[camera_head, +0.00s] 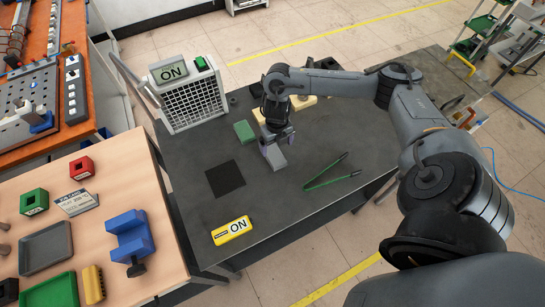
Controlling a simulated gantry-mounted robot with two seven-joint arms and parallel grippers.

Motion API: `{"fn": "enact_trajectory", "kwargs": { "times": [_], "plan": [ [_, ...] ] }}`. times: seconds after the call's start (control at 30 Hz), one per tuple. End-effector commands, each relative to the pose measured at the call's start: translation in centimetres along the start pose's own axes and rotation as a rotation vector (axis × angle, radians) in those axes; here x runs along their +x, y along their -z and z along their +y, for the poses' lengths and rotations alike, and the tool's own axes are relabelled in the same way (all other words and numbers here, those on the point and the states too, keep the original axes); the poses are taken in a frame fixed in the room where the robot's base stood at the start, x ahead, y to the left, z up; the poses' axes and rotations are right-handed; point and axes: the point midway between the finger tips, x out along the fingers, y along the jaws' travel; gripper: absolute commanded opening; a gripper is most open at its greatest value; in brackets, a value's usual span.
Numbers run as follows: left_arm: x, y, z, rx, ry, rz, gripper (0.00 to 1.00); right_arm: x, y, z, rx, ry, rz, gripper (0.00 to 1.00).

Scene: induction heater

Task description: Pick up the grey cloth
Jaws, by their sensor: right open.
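The grey cloth (273,158) appears as a small grey block-like piece on the dark table, partly hidden by my right gripper. My right gripper (277,143) points down directly over it, with its pale purple fingertips on either side of the cloth's upper end. The jaws are open. I cannot tell whether the fingers touch the cloth. My left gripper is not in view.
A grille unit (193,100) stands at the back left. The table's front is mostly clear.

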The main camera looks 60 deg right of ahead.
Motion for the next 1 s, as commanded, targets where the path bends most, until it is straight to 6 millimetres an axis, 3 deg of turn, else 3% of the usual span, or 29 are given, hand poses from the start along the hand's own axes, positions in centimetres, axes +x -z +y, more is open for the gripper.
{"fn": "enact_trajectory", "kwargs": {
  "times": [0.37, 0.7, 1.0],
  "plan": [
    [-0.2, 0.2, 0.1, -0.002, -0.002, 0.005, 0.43, 2.6, -0.1, 0.1, 0.002, -0.001, -0.001, 0.96],
    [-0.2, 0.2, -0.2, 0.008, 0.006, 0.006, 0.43, 6.5, -0.3, 0.3, 0.002, -0.002, -0.003, 0.96],
    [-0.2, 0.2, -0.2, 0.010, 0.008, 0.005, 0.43, 6.9, -0.4, 0.3, 0.002, -0.002, -0.005, 0.96]
  ]
}}
